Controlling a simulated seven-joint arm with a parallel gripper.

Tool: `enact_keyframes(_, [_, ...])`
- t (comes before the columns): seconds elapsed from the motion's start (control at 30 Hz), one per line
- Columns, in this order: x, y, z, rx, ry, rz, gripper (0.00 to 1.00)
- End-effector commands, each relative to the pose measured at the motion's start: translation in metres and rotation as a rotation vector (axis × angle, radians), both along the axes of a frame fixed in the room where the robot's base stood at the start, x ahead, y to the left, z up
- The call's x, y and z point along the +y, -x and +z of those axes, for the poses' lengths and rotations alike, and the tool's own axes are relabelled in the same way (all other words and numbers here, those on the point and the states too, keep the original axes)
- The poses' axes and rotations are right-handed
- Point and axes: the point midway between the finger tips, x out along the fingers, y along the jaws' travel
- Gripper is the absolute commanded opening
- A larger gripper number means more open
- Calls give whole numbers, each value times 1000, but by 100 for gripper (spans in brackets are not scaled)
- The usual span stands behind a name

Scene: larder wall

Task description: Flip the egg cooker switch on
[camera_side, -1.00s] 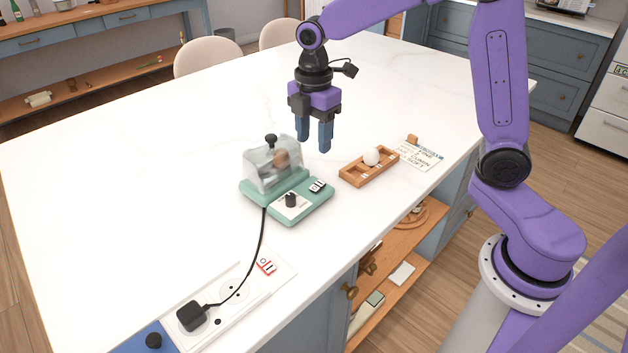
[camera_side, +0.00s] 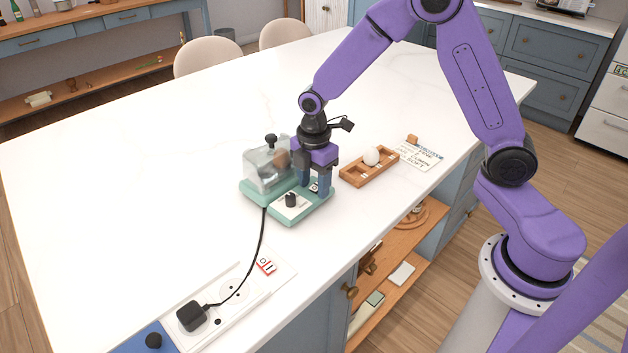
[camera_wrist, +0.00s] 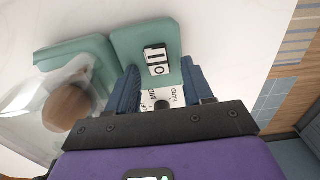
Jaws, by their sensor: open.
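The egg cooker (camera_side: 300,212) is a teal base on the white counter, with a clear lid (camera_side: 265,168) over a brown egg at its left and a black knob (camera_side: 291,199) on its front panel. Its small black-and-white switch (camera_wrist: 157,60), marked with a bar and a circle, shows plainly in the wrist view; in the side view my fingers partly cover it. My gripper (camera_side: 315,190) is open and empty, pointing down just over the switch end of the base. In the wrist view the fingers (camera_wrist: 162,88) stand on either side of the panel. I cannot tell whether they touch it.
A wooden tray (camera_side: 352,181) with a white egg stands right of the cooker, beside a printed card (camera_side: 420,157). The counter behind is clear.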

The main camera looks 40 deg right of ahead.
Motion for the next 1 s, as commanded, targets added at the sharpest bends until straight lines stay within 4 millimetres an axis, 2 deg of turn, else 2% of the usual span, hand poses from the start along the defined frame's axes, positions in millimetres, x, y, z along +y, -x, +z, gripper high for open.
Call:
enact_keyframes(0.1, [0,0,0,0,0,0,51])
enact_keyframes(0.27, [0,0,0,1,0,0,0])
enact_keyframes(0.53, [-1,1,1,6,-29,-1,0])
enact_keyframes(1.0, [-9,1,2,20,-260,-4,0])
